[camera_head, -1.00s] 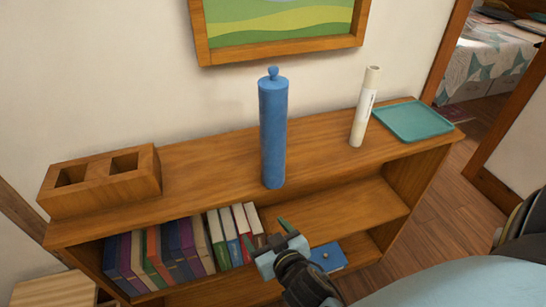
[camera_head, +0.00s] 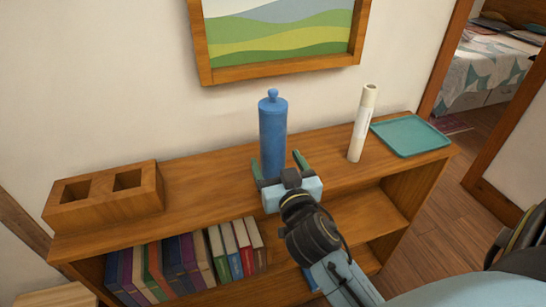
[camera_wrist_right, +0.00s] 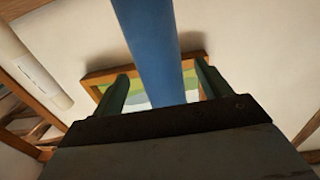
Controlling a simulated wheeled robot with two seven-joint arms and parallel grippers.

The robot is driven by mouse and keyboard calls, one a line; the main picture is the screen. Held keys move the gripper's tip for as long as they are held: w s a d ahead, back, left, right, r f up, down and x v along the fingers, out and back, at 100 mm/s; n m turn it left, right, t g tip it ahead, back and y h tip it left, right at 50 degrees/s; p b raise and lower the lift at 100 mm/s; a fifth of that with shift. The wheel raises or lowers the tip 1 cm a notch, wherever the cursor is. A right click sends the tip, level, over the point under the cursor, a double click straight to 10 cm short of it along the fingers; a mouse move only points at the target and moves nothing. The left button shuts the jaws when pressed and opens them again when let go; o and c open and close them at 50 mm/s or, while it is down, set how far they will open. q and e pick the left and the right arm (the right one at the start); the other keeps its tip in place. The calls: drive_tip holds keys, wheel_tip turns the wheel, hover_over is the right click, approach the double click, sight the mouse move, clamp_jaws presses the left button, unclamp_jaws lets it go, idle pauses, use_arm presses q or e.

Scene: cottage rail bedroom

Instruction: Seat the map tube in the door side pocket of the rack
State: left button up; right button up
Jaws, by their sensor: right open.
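A tall blue tube with a knobbed cap (camera_head: 272,132) stands upright on the shelf top. A slimmer white tube (camera_head: 361,125) stands upright to its right; no readable mark tells which is the map tube. The wooden rack (camera_head: 90,212) sits at the left end, with two square pockets, both empty; the right pocket (camera_head: 128,181) is on the doorway side. My right gripper (camera_head: 279,166) is open in front of the blue tube's lower part. In the wrist view the blue tube (camera_wrist_right: 150,40) shows between the spread fingers, with gaps at both sides. My left gripper is out of view.
A teal tray (camera_head: 410,136) lies at the right end of the shelf top. Books (camera_head: 185,265) fill the shelf below. A framed picture (camera_head: 283,40) hangs above. The shelf top between rack and blue tube is clear. A doorway opens at right.

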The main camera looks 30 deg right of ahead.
drive_tip(key=shift+p+x, duration=0.65)
drive_tip(key=shift+x, duration=2.05)
drive_tip(key=shift+r, duration=0.15)
drive_tip(key=shift+c, duration=0.5)
drive_tip(key=shift+r, duration=0.1)
drive_tip(key=c, duration=1.1)
